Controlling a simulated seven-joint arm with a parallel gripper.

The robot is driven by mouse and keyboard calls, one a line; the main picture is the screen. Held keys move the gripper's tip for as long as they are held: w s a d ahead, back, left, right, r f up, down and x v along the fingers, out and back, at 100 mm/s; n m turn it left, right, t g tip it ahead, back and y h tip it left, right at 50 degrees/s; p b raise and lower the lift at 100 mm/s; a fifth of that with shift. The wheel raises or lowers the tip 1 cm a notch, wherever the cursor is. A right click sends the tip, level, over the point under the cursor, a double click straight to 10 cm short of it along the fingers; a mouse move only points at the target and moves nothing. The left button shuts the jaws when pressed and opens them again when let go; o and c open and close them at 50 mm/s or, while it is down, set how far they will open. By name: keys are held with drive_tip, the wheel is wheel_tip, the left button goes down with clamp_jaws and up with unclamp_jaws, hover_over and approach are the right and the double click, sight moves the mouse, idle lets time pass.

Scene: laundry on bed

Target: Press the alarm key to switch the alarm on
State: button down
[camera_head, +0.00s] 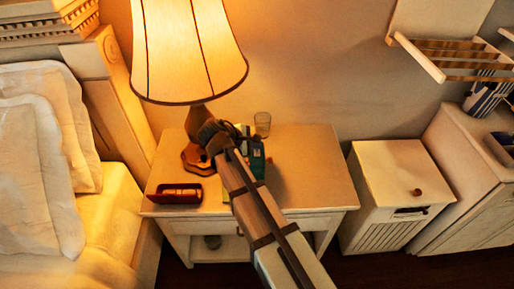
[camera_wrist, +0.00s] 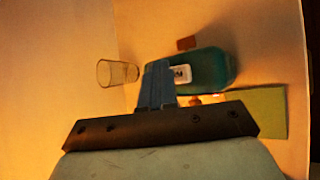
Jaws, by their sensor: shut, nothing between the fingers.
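A teal alarm clock (camera_head: 257,160) stands on the nightstand, partly hidden behind my arm in the head view. In the wrist view the clock (camera_wrist: 212,68) shows a rounded teal body with a small white panel (camera_wrist: 182,74). No separate alarm key can be made out. My gripper (camera_wrist: 159,66) is shut and empty, its fingertips over or beside the clock's left end, at the panel's left edge. I cannot tell whether they touch it. In the head view the fingers are mostly hidden by my arm.
A drinking glass (camera_head: 262,124) is behind the clock; it also shows left of my fingers in the wrist view (camera_wrist: 117,72). A lit lamp (camera_head: 190,50) and a red case (camera_head: 174,194) share the nightstand (camera_head: 310,165). A yellow-green flat item (camera_wrist: 260,113) lies right.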

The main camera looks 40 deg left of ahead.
sight(255, 152)
drive_tip(key=shift+r, duration=0.45)
drive_tip(key=shift+r, duration=2.95)
